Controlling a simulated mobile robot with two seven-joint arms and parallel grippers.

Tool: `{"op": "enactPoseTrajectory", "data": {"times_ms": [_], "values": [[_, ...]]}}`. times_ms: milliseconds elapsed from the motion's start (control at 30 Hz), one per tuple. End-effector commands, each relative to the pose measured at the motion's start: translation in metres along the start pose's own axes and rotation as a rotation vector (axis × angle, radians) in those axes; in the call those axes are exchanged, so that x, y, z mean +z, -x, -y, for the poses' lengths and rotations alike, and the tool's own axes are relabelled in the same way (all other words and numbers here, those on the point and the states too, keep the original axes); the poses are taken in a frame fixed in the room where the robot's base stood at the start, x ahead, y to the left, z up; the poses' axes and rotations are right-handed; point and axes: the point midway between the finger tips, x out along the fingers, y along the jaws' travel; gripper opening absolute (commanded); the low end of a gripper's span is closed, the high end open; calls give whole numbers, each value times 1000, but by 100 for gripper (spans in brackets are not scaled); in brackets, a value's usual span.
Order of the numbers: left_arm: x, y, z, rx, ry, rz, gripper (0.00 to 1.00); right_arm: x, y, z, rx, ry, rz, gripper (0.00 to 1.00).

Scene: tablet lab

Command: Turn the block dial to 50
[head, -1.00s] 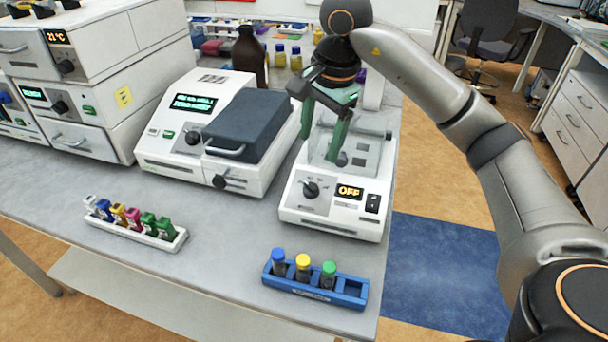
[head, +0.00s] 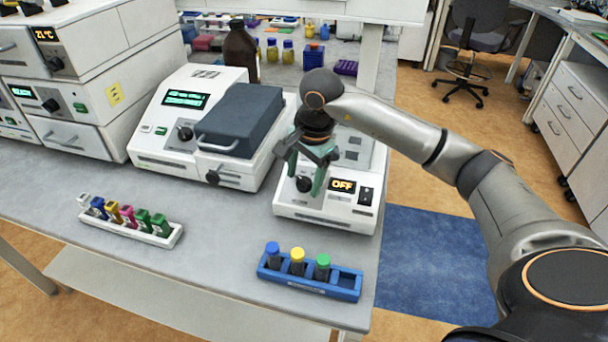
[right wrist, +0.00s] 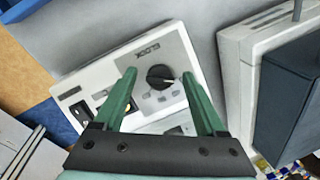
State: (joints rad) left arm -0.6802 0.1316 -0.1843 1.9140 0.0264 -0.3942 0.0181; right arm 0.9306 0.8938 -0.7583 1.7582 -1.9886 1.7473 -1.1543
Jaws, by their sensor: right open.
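The block heater (head: 326,215) is a white device at the right end of the bench, with a display reading OFF (head: 342,186) and a black rocker switch beside it. Its black dial (head: 304,184) is on the left of the front panel. The dial also shows in the right wrist view (right wrist: 160,77), beside the printed word BLOCK. My right gripper (head: 304,186) is open, with green fingers just above the panel. In the right wrist view the fingers (right wrist: 165,88) are spread to either side of the dial, apart from it. The numbers around the dial are too small to read. My left gripper is not in view.
A white machine (head: 160,150) with a dark lid stands to the left. A blue rack (head: 345,284) with several capped vials lies in front. A white rack (head: 150,236) of coloured tubes lies at front left. A brown bottle (head: 240,52) stands behind.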

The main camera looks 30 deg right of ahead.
Motion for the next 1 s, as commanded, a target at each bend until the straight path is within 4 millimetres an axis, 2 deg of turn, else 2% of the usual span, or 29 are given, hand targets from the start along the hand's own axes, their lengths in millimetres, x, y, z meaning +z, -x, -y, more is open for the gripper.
{"op": "enactPoseTrajectory", "data": {"times_ms": [100, 733, 1000], "values": [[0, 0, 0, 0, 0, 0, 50, 0, 0, 0, 0, 0, 0, 72], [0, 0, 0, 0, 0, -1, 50, 0, 0, 0, 0, 0, 0, 1], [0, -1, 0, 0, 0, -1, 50, 0, 0, 0, -1, -5, 0, 0]]}}
